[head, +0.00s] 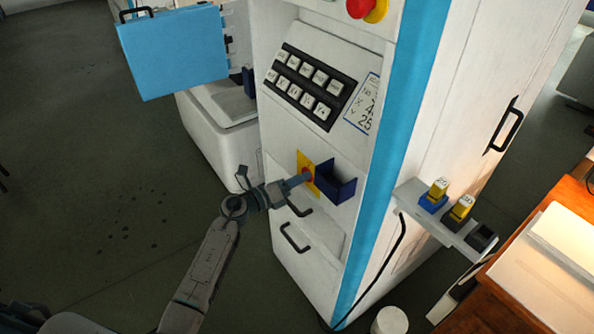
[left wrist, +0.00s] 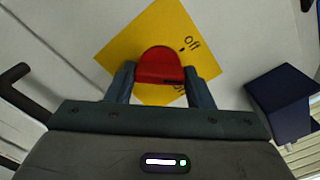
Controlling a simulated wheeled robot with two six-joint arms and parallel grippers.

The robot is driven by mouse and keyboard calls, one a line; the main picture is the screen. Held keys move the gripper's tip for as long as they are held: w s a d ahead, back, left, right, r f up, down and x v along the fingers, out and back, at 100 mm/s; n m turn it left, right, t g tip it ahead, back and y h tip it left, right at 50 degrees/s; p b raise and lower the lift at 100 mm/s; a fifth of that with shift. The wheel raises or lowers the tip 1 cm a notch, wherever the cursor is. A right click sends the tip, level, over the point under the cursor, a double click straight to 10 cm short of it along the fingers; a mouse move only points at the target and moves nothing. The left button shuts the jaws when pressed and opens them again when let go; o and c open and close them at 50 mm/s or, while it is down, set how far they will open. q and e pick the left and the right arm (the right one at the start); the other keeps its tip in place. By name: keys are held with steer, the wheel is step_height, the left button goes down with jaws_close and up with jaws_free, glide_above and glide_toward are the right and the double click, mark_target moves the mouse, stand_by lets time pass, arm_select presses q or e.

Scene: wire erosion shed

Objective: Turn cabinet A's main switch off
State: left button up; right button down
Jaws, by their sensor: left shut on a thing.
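The main switch is a red knob (left wrist: 160,64) on a yellow plate (left wrist: 126,46) on the white cabinet front. In the left wrist view the plate reads "off" above and right of the knob; a second label below is partly hidden by the knob and fingers. My left gripper (left wrist: 160,82) is shut on the red knob, one finger on each side. In the head view my left gripper (head: 305,177) reaches the yellow plate (head: 323,176) low on the cabinet front (head: 300,138). I cannot tell exactly which mark the knob points to. My right gripper is not in view.
A dark blue open box (head: 337,184) sticks out just right of the plate; it also shows in the left wrist view (left wrist: 283,100). Black handles (head: 294,238) are below. A button panel (head: 307,85) is above. A small shelf (head: 446,230) with yellow-topped items is at right.

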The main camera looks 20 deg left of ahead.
arm_select(q)
steer(key=n+p, duration=0.5)
steer(key=shift+r+n, duration=0.2)
steer(key=shift+n, duration=0.1)
steer(key=shift+c, duration=0.2)
steer(key=shift+f+n+p, duration=0.2)
steer(key=shift+n+p, duration=1.3)
steer(key=shift+o, duration=0.2)
steer(key=shift+c, duration=0.2)
steer(key=o, duration=1)
steer(key=shift+a, duration=0.1)
steer(key=b+v, duration=0.3)
steer(key=v, duration=0.7)
steer(key=shift+s+a, duration=0.2)
steer(key=shift+s, duration=0.15)
